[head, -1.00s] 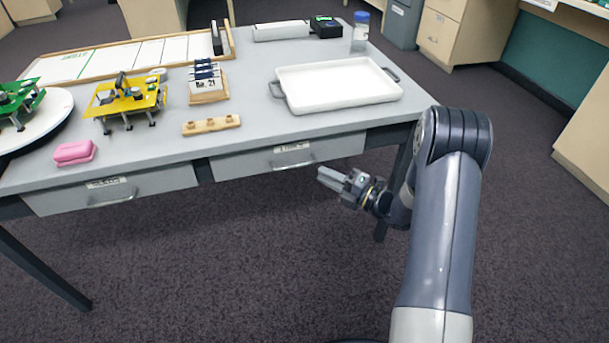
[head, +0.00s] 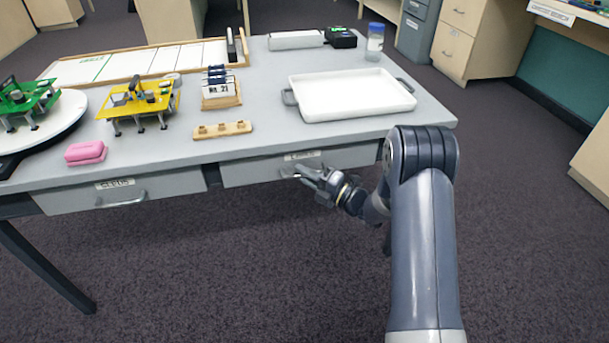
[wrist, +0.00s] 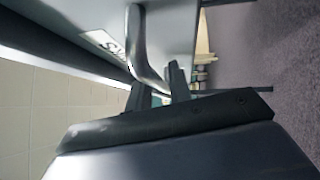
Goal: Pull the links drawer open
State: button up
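Two grey drawers are under the table top, both looking closed. The right drawer (head: 245,172) has a small label (head: 302,155) too blurred to read surely; the left drawer (head: 65,198) has its own label and bar handle (head: 120,201). My gripper (head: 308,174) is at the right drawer's handle (head: 287,175), whose right part is hidden behind the fingers. In the wrist view the curved grey handle (wrist: 138,45) runs down between my two fingers (wrist: 158,88), which stand apart with a gap showing. I cannot tell whether either finger touches the handle.
On the grey table (head: 265,92) are a white tray (head: 350,95), a wooden block with holes (head: 221,130), a yellow stand (head: 140,102), a pink block (head: 86,153) and a labelled rack (head: 220,88). Open carpet lies in front of the drawers.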

jog(key=shift+c, duration=0.2)
grip_shut()
dwell(0.4)
